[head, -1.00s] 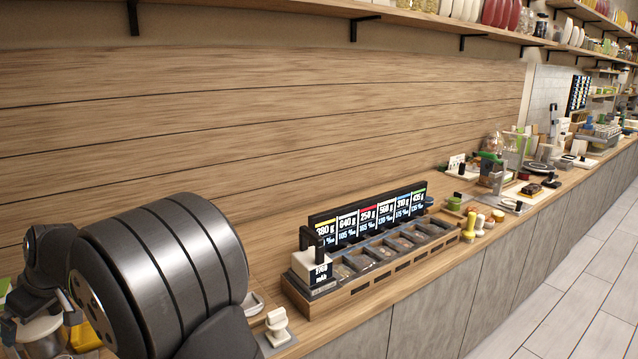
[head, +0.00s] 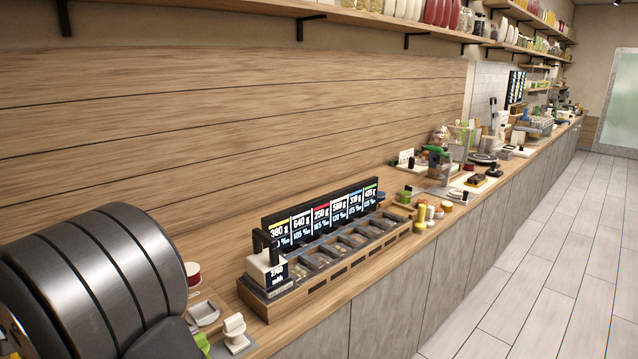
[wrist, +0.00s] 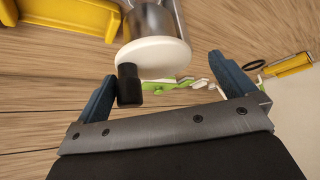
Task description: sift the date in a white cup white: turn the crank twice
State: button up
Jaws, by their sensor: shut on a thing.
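In the wrist view my gripper (wrist: 162,68) has its two blue fingers on either side of a crank. The crank is a white disc (wrist: 155,57) with a black knob (wrist: 129,86). The knob lies against the left finger; contact at the right finger is not clear. A shiny metal cylinder (wrist: 150,20) stands behind the disc. I cannot make out the date or a white cup. In the head view my gripper is out of sight and my dark arm fills the lower left.
The wrist view shows a yellow tray (wrist: 75,14), a green piece (wrist: 165,86) and a yellow-handled tool (wrist: 290,65). In the head view a wooden bin rack (head: 335,262) with price screens stands on the counter. A white stand (head: 236,332) is near my arm.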

jog(key=r, duration=0.1)
jog(key=s+r, duration=0.1)
jog(key=r, duration=0.2)
jog(key=shift+s+a, duration=0.2)
jog(key=shift+a, duration=0.15)
jog(key=c, duration=0.4)
notch_tip(320, 180, up, 5)
jog(key=shift+w+d, duration=0.1)
jog(key=shift+c, duration=0.2)
jog(key=v, duration=1.7)
jog(key=shift+w+r, duration=0.15)
jog(key=shift+w, duration=0.05)
jog(key=shift+d, duration=0.1)
jog(key=x, duration=1.8)
jog(key=shift+s, duration=0.15)
jog(key=shift+d, duration=0.2)
